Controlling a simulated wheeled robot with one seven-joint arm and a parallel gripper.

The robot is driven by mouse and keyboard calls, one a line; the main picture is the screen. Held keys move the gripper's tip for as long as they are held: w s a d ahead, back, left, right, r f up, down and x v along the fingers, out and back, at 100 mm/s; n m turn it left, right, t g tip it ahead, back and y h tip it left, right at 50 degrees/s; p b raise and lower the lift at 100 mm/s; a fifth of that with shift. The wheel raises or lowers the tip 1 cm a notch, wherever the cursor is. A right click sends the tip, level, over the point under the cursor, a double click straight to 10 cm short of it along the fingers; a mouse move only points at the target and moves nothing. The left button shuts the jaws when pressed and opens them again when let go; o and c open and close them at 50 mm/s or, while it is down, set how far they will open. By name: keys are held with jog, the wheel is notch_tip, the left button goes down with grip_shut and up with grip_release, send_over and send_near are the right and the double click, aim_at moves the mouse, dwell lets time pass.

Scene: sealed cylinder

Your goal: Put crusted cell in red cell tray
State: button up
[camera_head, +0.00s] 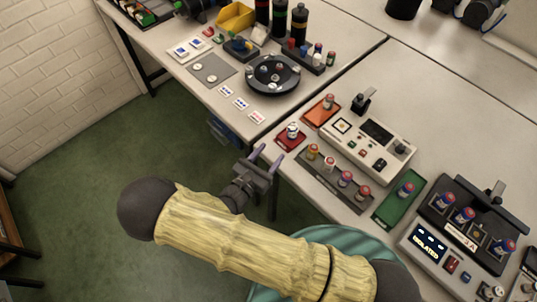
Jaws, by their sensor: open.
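A small dark red tray (282,142) lies at the near left edge of the right table, with a white-topped cell (292,130) on it. An orange-red tray (312,117) behind it holds another cell (328,101). A green tray (383,212) bears one blue and red cell (404,189). I cannot tell which cell is crusted; they are too small. My gripper (266,157) is open and empty, just left of the table edge, near the dark red tray.
A white tester (368,142) stands behind the rack. A dark console (462,230) with several cells and a lit display stands at the right. The left table holds a round black turntable (272,75), bottles and cards. Green floor (110,180) is open at the left.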

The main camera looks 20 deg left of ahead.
dwell(0.3)
jog(key=d+r+m+g+h, duration=0.1)
jog(key=d+m+g+h, duration=0.1)
jog(key=d, duration=0.1)
jog(key=d+m+g+h, duration=0.1)
jog(key=d+m+g, duration=0.2)
jog(key=d, duration=0.1)
jog(key=w+d+r+m+g+h, duration=0.1)
jog(key=d+m+g+h, duration=0.1)
jog(key=d+m, duration=0.1)
jog(key=shift+w+d+r+g+h, duration=0.1)
jog(key=shift+d+r+g+h, duration=0.25)
jog(key=shift+d, duration=0.35)
jog(key=s+d+r+m+g+y, duration=0.2)
jog(key=d+r+m+y, duration=0.3)
jog(key=m, duration=0.7)
jog(key=s+d+r+m+g+y, duration=0.3)
jog(key=d+r+m+y, duration=0.3)
jog(key=d+r+m, duration=0.3)
jog(key=d+m+g, duration=0.1)
jog(key=d+m, duration=0.1)
jog(key=m, duration=0.1)
jog(key=shift+d+r+g, duration=0.25)
jog(key=shift+r+g, duration=0.1)
jog(key=shift+y, duration=0.25)
